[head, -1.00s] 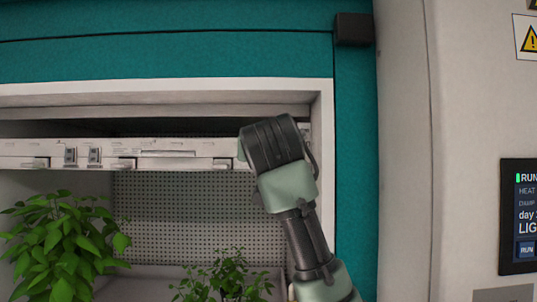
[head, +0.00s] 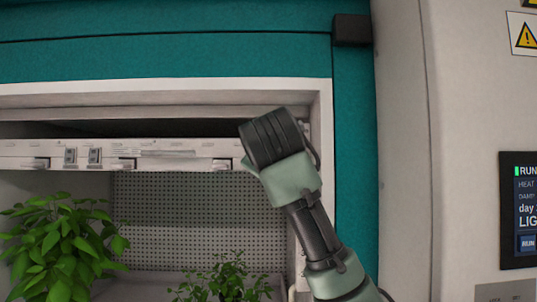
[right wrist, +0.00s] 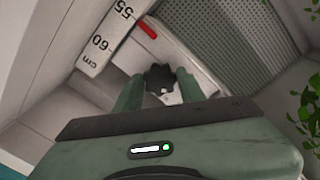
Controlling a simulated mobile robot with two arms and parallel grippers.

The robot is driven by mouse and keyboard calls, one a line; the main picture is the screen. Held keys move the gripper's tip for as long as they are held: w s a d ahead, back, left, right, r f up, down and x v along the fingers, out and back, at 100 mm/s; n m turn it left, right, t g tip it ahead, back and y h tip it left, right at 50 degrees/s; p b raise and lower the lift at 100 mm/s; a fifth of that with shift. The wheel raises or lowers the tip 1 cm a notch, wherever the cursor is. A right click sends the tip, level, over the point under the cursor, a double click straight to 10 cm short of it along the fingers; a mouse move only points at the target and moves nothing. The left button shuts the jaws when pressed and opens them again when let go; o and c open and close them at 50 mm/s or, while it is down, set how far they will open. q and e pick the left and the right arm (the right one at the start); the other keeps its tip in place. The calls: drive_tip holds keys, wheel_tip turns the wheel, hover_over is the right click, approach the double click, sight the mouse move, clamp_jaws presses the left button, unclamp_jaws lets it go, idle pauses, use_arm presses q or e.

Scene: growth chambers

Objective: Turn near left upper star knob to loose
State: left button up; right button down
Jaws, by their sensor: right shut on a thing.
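The dark star knob (right wrist: 160,74) shows in the right wrist view, at the side of the pale light bar. My right gripper (right wrist: 159,84) has one green finger on each side of the knob and is shut on it. In the head view my right arm reaches up from the lower right to the right end of the light bar (head: 130,150). My wrist hides the fingers and the knob there. My left gripper is not in view.
A cm scale (right wrist: 103,43) and a red mark (right wrist: 147,29) show close to the knob. Leafy plants (head: 60,245) and (head: 228,278) stand below the bar in the chamber. The white frame (head: 325,130) of the opening is close by my arm.

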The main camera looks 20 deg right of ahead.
drive_tip(key=n, duration=0.4)
drive_tip(key=shift+n, duration=0.4)
idle(0.4)
drive_tip(key=c, duration=0.9)
unclamp_jaws()
drive_tip(key=shift+a, duration=0.1)
drive_tip(key=shift+o, duration=0.2)
drive_tip(key=shift+s, duration=0.1)
drive_tip(key=b+v, duration=0.4)
drive_tip(key=v, duration=0.3)
drive_tip(key=shift+s+a+b, duration=0.2)
drive_tip(key=shift+s+b, duration=0.2)
